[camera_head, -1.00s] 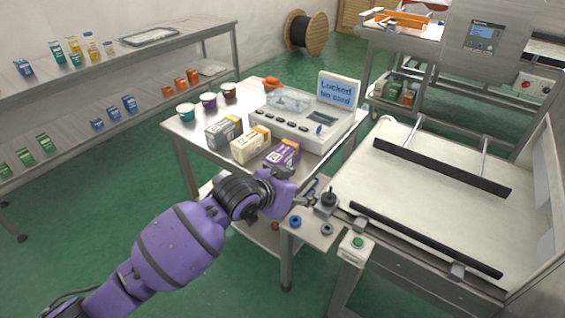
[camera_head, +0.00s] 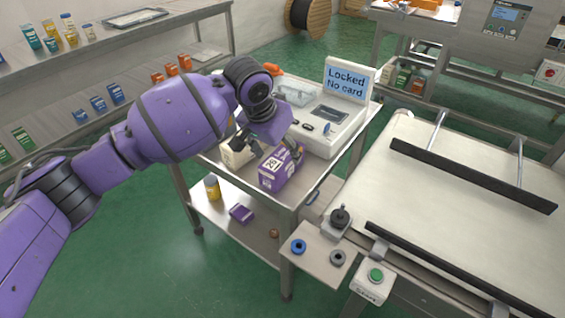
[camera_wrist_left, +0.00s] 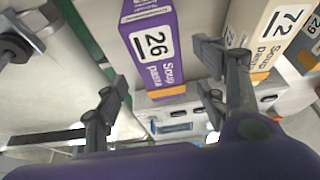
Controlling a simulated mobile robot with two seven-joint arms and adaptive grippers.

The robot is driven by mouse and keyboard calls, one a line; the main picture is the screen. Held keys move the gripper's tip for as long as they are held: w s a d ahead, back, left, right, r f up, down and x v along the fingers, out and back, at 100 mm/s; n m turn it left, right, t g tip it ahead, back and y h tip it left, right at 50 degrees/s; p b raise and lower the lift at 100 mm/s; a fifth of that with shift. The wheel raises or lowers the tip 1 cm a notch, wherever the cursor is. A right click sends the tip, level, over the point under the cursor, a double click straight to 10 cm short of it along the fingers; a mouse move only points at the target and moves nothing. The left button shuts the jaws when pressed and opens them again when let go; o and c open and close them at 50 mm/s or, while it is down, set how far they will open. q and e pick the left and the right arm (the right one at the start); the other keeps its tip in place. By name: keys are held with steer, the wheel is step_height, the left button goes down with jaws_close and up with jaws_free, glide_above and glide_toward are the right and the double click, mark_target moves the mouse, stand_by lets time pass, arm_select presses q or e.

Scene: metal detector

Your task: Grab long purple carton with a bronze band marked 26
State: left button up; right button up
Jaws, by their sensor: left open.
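The long purple carton (camera_head: 279,172) with the number 26 on a white label lies on the small metal table, at its front right part. In the left wrist view the purple carton (camera_wrist_left: 155,45) shows its 26, the words "Soup pasta" and a bronze band at its near end. My left gripper (camera_wrist_left: 165,95) is open, and the carton's end appears between its two fingers, with gaps on both sides. In the head view my left gripper (camera_head: 275,140) is above and behind the carton, partly hidden by its own wrist. My right gripper is not in view.
A cream carton marked 72 (camera_wrist_left: 270,30) stands close beside the purple one. A device with a "Locked No card" screen (camera_head: 347,80) is behind. A conveyor (camera_head: 455,190) is at the right. The lower shelf holds a yellow-labelled jar (camera_head: 212,188) and a purple box (camera_head: 241,213).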

mark_target(281, 156)
arm_select(q)
steer(key=x, duration=0.5)
steer(key=shift+s+a+f+b, duration=0.1)
steer(key=shift+b, duration=0.25)
steer(key=c, duration=1.4)
